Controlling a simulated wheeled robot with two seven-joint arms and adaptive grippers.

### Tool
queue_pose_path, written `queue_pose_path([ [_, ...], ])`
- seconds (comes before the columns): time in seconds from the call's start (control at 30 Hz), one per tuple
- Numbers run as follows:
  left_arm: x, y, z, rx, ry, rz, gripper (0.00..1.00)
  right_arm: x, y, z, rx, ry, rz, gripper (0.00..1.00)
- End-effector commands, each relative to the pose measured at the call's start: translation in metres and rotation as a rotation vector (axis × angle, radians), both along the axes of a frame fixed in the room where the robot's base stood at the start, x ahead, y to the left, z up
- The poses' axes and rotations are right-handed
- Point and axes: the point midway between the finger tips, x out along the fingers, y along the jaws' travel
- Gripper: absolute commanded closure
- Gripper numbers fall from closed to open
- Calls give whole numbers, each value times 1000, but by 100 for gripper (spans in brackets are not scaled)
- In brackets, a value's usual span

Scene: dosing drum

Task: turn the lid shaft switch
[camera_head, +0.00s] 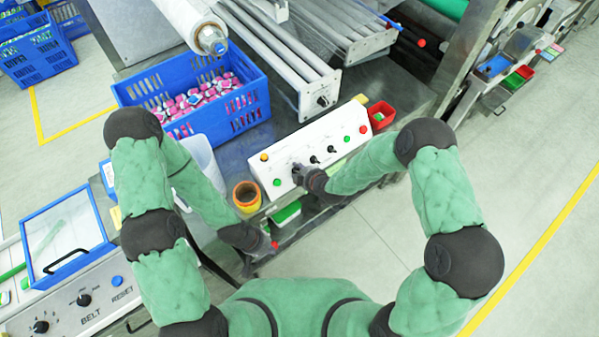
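A white sloped control panel (340,138) stands at the front edge of the metal machine table. It carries black switches (314,159) and (331,149), plus coloured buttons; their labels are too small to read, so I cannot tell which is the lid shaft switch. My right gripper (297,171) is at the left part of the panel, just right of a green button (277,182). It covers the panel surface there, and any switch under it is hidden. Whether its fingers are closed is unclear. My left gripper (272,245) hangs low, below the table edge, away from the panel.
A blue crate (243,122) of pink and white packs stands behind the panel's left. Rolls of tape (247,196) lie left of the panel. A red bin (381,113) is at its right end. Another panel with BELT and RESET controls (75,295) is lower left.

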Motion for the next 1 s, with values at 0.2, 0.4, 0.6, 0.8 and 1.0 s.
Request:
queue_pose_path([
  [0.2,0,0,0,0,0,0,100,4,0,3,2,-9,-2,57],
  [0.4,0,0,0,0,0,0,100,2,0,2,1,-5,-1,57],
  [0.6,0,0,0,0,0,0,100,0,0,2,0,-3,2,57],
  [0.8,0,0,0,0,0,0,100,-9,-6,11,0,-3,2,57],
  [1.0,0,0,0,0,0,0,100,-28,-18,30,0,-3,2,57],
])
